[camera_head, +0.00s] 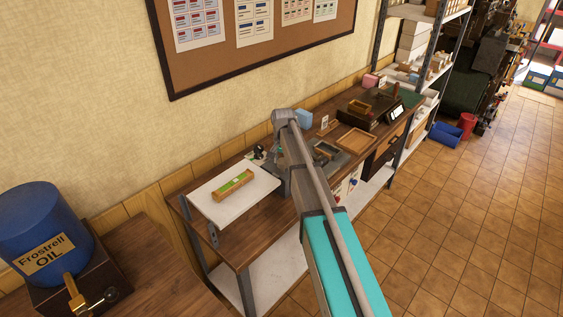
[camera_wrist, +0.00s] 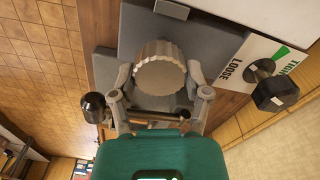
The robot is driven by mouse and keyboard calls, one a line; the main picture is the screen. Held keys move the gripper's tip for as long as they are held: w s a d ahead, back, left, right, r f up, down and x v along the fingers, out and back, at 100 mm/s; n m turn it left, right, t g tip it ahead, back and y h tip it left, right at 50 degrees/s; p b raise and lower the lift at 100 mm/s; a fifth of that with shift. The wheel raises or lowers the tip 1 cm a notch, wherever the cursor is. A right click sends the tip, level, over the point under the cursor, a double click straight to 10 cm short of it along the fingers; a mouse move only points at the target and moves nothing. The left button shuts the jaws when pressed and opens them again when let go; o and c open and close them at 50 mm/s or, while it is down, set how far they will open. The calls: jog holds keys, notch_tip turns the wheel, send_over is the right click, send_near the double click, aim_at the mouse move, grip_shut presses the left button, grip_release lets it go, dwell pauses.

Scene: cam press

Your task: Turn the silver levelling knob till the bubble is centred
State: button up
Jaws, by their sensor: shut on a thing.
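The silver levelling knob (camera_wrist: 160,82) is a ridged round knob in the middle of the wrist view. My gripper (camera_wrist: 161,72) is shut on it, with one grey finger against each side. The bubble level (camera_head: 233,185) is a wooden block with a green vial. It lies on a white plate (camera_head: 212,204) on the bench in the head view. The bubble is too small to place. In the head view my arm hides the knob and most of my gripper.
A black knob (camera_wrist: 276,93) sits beside a LOOSE/TIGHT label (camera_wrist: 246,62) right of my gripper. A black ball (camera_wrist: 92,102) is close on the left. A wooden tray (camera_head: 357,141) lies farther along the bench. A blue oil drum (camera_head: 45,220) stands at left.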

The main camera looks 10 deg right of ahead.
jog(key=m, duration=0.5)
jog(key=shift+s+d+m, duration=0.1)
jog(key=shift+m, duration=0.2)
jog(key=shift+s+m, duration=0.15)
jog(key=shift+m, duration=2.15)
jog(key=o, duration=1.1)
jog(key=shift+d, duration=0.1)
jog(key=shift+o, duration=0.2)
jog(key=shift+r, duration=0.1)
